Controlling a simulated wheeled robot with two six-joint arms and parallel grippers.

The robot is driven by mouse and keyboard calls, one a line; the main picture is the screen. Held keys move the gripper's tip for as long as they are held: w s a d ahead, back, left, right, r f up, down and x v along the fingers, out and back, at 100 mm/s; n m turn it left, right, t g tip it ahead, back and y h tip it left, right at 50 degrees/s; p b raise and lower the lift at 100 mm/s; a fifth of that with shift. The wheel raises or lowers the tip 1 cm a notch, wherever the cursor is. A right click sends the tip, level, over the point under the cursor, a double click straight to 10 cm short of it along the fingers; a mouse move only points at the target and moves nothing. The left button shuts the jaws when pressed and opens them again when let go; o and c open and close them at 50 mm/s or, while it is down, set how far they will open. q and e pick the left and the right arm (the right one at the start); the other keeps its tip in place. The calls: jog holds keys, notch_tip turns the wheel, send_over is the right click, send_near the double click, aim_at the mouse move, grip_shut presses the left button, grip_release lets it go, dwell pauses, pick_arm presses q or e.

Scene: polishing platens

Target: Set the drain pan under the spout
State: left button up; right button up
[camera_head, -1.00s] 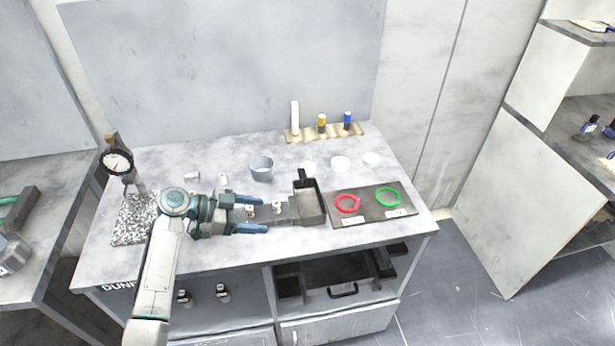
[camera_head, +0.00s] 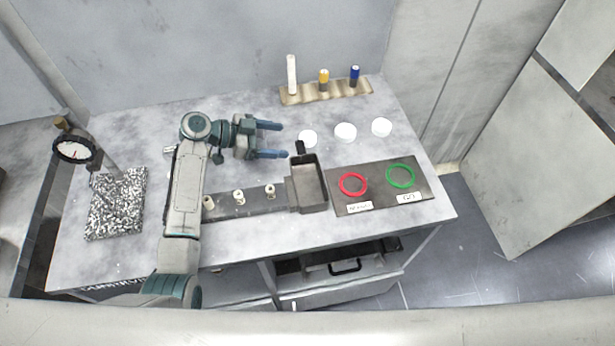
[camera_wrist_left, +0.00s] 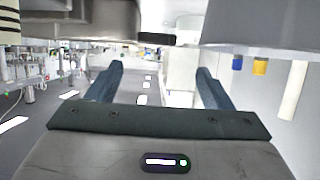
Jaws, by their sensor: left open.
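A dark grey open rectangular pan (camera_head: 310,190) with a black upright tab sits mid-table in the head view. It appears to be the drain pan. A dark flat bar (camera_head: 254,203) with small white pegs reaches its left side; I cannot tell whether this bar is the spout. My left gripper (camera_head: 278,140) is open, pointing right, behind the bar and left of the pan's black tab. Nothing shows between its fingers, which also appear in the wrist view (camera_wrist_left: 160,80). That view is upside down, with a large grey shape (camera_wrist_left: 270,25) close at upper right. My right gripper is out of view.
A dark mat (camera_head: 385,203) with red (camera_head: 353,184) and green (camera_head: 400,176) rings lies right of the pan. White discs (camera_head: 345,132) and a bottle rack (camera_head: 325,93) are behind.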

aim_at(300, 147)
pick_arm(q)
jog(key=shift+d+f, duration=0.4)
jog(key=shift+f, duration=0.05)
jog(key=d+f, duration=0.2)
jog(key=d, duration=0.1)
jog(key=shift+w+d+f, duration=0.1)
jog(key=shift+d, duration=0.25)
jog(key=shift+a, duration=0.1)
jog(key=c, duration=1)
jog(key=shift+c, duration=1.1)
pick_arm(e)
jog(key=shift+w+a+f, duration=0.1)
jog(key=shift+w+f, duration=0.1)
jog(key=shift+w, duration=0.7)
